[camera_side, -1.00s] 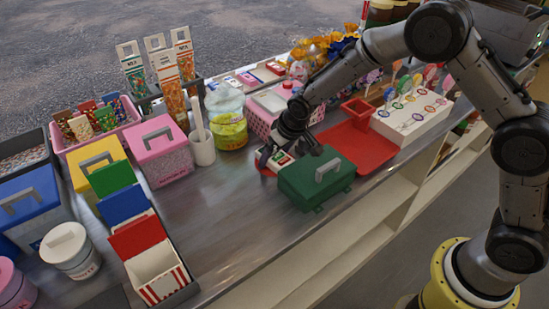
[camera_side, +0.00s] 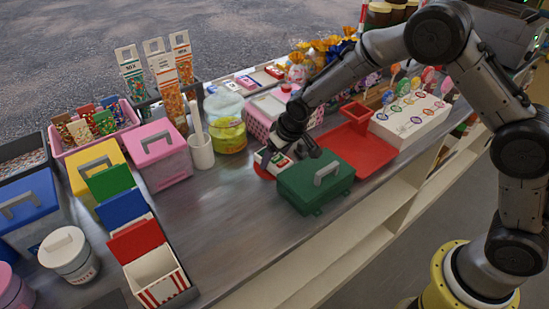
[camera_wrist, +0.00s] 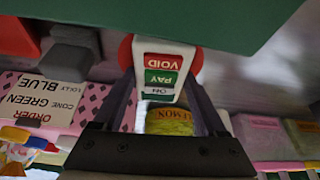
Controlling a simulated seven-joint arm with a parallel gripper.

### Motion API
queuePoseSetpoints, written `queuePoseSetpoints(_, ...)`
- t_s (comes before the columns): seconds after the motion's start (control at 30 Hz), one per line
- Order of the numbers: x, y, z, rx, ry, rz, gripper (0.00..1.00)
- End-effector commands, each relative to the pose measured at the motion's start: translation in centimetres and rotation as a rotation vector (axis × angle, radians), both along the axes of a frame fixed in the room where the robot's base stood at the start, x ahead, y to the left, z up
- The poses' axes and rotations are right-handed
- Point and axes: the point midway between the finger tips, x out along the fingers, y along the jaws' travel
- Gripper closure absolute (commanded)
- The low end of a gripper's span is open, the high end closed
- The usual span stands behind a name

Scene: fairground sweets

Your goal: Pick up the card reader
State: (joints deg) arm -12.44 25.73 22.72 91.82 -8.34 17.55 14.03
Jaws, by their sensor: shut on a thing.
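The card reader (camera_side: 272,162) is a small pale device with red and green keys, beside the green cash box on the metal counter. In the wrist view the card reader (camera_wrist: 163,66) shows keys marked VOID, PAY and ON. My gripper (camera_side: 284,153) points down at it, and its fingers stand on both sides of the reader. In the wrist view my gripper (camera_wrist: 163,88) is shut on the reader. A red round thing lies under or behind it. I cannot tell whether the reader is clear of the counter.
The green cash box (camera_side: 300,190) stands close in front of my gripper. A jar with yellow contents (camera_side: 228,136) and a white holder (camera_side: 201,152) stand left.

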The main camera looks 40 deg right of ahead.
Motion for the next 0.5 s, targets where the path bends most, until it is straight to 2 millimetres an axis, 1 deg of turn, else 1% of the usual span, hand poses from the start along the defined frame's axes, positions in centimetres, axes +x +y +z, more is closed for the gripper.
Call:
queuePoseSetpoints(0.17, 0.2, 0.0, 1.9, 0.002, -0.007, -0.001, 0.91)
queuePoseSetpoints(0.27, 0.2, 0.0, 3.4, 0.002, -0.007, 0.0, 0.91)
queuePoseSetpoints(0.5, 0.1, 0.0, 7.9, 0.002, -0.008, 0.0, 0.91)
